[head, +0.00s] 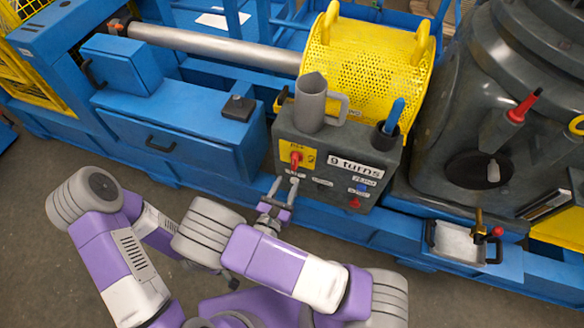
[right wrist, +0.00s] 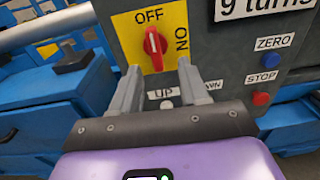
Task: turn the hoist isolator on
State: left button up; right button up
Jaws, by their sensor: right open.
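The hoist isolator is a red rotary knob (right wrist: 155,43) on a yellow plate (right wrist: 130,50) marked OFF at the top and ON at the right. It also shows in the head view as a red knob (head: 296,159) on the front of the grey control box (head: 330,135). The knob's handle stands about upright, in line with OFF. My right gripper (head: 283,188) is open and empty just below and in front of the plate. In the right wrist view its fingertips (right wrist: 158,72) are spread either side of the knob's line, below the knob and apart from it. My left gripper is not visible.
A grey jug (head: 311,103) and a dark cup with a blue tool (head: 393,116) stand on the box. Blue ZERO (right wrist: 267,58) and red STOP (right wrist: 261,98) buttons sit right of the isolator. A small tray (head: 458,242) is at the right. Floor shows in front.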

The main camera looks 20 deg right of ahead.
aim_at(293, 164)
jog(key=shift+t, duration=0.3)
jog(key=x, duration=0.3)
jog(key=b+x, duration=0.1)
jog(key=x, duration=0.3)
jog(key=shift+w+a, duration=0.15)
jog(key=shift+w, duration=0.2)
jog(key=shift+c, duration=0.3)
grip_shut()
